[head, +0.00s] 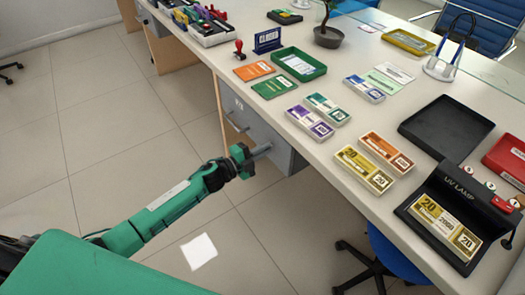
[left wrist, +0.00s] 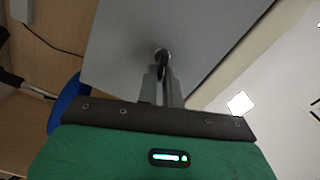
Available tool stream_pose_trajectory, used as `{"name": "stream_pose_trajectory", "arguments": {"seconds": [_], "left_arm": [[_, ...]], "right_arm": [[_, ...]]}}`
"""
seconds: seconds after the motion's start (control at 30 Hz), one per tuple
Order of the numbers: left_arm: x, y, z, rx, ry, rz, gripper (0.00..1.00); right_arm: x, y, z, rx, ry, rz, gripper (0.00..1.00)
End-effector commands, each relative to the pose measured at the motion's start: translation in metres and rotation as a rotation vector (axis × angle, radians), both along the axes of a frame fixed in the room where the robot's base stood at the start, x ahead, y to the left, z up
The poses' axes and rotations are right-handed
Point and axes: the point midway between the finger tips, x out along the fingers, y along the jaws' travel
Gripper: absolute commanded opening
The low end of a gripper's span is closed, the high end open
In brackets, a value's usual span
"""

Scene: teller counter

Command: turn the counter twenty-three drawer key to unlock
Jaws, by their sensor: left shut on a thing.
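My left gripper (head: 266,149) reaches the grey drawer unit (head: 270,130) under the counter, at the drawer's front face. The left wrist view shows the gripper (left wrist: 164,88) with its fingers close together around a dark, narrow key (left wrist: 162,69). The key points into a small round lock (left wrist: 161,53) on the grey drawer front (left wrist: 120,45). The fingers hide part of the key, and its turn angle is hard to tell. In the head view the gripper covers the key and lock. The drawer looks closed. My right gripper is not in view.
The counter top (head: 330,170) above holds banknote bundles, a green tray (head: 298,64), a black tray (head: 445,128) and a UV lamp (head: 450,215). A drawer handle (head: 234,122) is beside my gripper. A blue chair (head: 393,252) stands under the counter.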

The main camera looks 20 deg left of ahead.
Motion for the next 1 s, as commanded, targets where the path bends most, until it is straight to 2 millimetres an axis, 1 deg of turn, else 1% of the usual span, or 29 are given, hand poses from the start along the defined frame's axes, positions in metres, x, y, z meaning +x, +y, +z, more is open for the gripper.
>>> {"name": "stream_pose_trajectory", "arguments": {"seconds": [0.03,0.3,0.6,1.0], "left_arm": [[0.000,0.000,-0.003,0.030,-0.023,0.000,0.00],[-0.001,-0.001,-0.005,0.180,-0.141,-0.001,0.00],[-0.001,-0.001,-0.006,0.269,-0.210,-0.001,0.00],[-0.001,-0.001,-0.006,0.290,-0.225,-0.001,0.00]], "right_arm": [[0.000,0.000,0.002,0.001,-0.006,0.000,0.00],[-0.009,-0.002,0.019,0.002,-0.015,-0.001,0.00],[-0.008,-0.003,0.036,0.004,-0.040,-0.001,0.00],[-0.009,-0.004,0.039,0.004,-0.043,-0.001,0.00]]}}
